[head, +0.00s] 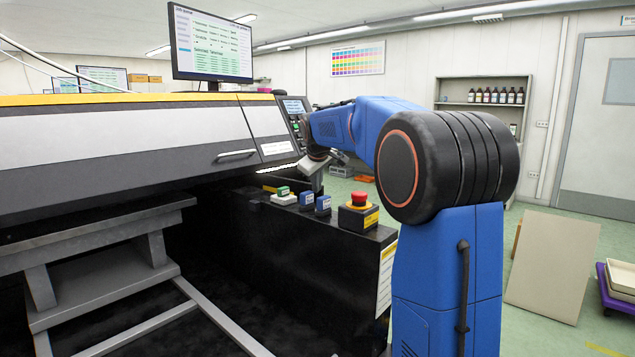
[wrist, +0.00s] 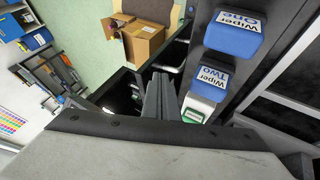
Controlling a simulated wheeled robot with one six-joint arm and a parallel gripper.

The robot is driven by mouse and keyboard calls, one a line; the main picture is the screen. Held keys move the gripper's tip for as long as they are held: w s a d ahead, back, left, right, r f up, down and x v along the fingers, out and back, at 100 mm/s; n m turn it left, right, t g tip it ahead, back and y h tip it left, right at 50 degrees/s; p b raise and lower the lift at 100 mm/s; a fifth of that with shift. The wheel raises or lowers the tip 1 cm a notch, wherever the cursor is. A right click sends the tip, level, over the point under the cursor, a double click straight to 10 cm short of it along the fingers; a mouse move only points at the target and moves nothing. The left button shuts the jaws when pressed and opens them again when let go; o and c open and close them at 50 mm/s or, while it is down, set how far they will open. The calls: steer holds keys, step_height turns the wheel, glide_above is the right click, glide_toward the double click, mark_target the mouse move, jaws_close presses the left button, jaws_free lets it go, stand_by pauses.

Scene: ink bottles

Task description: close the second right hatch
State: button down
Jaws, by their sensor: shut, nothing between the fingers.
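The large machine fills the left of the head view, with a long grey front cover (head: 120,135) with a handle (head: 236,154). A smaller panel (head: 262,118) sits right of it. I cannot tell which part is the second right hatch. My gripper (head: 315,183) is above the black ledge, close to the blue buttons. In the wrist view my gripper (wrist: 160,92) is shut and empty, beside the blue Wiper Two button (wrist: 206,82) and a green button (wrist: 194,115). The blue Wiper One button (wrist: 233,35) is farther up. Contact cannot be told.
A red emergency button (head: 359,198) stands on the ledge's near end. A monitor (head: 211,45) is on the machine. An open cardboard box (wrist: 143,42) lies beyond the gripper. A board (head: 553,265) leans at right.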

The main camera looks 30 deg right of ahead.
steer(key=shift+x, duration=2.9)
